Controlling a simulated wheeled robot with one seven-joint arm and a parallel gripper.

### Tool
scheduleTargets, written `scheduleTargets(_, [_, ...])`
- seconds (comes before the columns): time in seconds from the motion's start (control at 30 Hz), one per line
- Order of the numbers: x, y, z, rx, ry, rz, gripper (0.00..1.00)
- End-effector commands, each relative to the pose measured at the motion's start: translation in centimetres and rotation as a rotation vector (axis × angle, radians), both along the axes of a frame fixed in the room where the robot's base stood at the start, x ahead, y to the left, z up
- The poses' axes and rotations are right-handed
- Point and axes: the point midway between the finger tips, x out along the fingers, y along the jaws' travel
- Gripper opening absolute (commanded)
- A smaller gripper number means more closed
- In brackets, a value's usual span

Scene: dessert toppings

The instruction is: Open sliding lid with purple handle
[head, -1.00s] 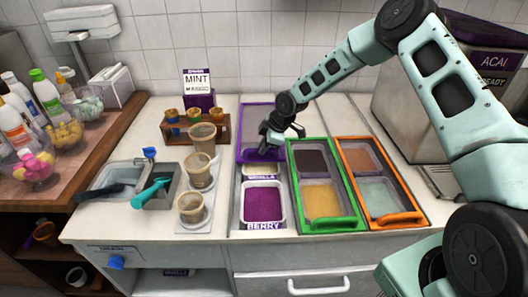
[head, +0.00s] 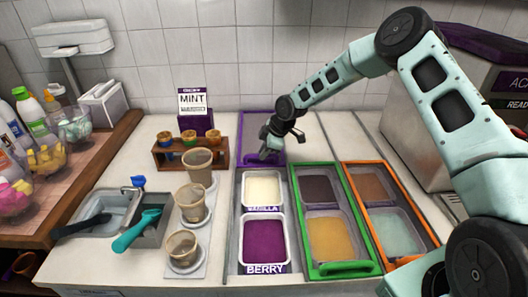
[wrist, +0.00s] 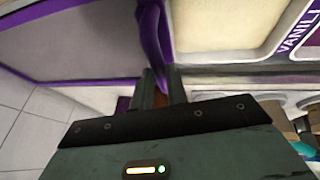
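The sliding lid with the purple frame (head: 268,124) sits at the back of the left topping bay, against the wall side. The vanilla tub (head: 263,188) and the berry tub (head: 264,243) in front of it are both uncovered. My gripper (head: 270,152) is at the lid's front edge. In the wrist view the purple handle (wrist: 152,35) runs down between the two fingers of my gripper (wrist: 160,85), which are closed around it. The lid's flat panel (wrist: 85,40) shows at the left of that view. The contact is partly hidden in the head view.
Right of the bay are the green-framed lid (head: 348,268) and the orange-framed lid (head: 404,251), both over their tubs. The MINT sign (head: 194,101) stands behind.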

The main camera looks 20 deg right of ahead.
Motion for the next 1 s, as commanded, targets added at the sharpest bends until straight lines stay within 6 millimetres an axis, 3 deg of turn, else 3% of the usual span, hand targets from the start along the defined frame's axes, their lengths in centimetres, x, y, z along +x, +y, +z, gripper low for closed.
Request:
scheduleTargets(0.03, [0.0,0.0,0.1,0.000,-0.001,0.000,0.18])
scheduleTargets(0.1, [0.0,0.0,0.1,0.000,-0.001,0.000,0.37])
scheduleTargets(0.53, [-0.2,-0.4,0.9,0.000,-0.001,-0.002,0.37])
scheduleTargets(0.67, [-0.9,-1.1,2.9,-0.002,-0.005,-0.001,0.37])
scheduleTargets(1.0, [-3.2,-3.7,10.1,-0.001,-0.004,-0.004,0.37])
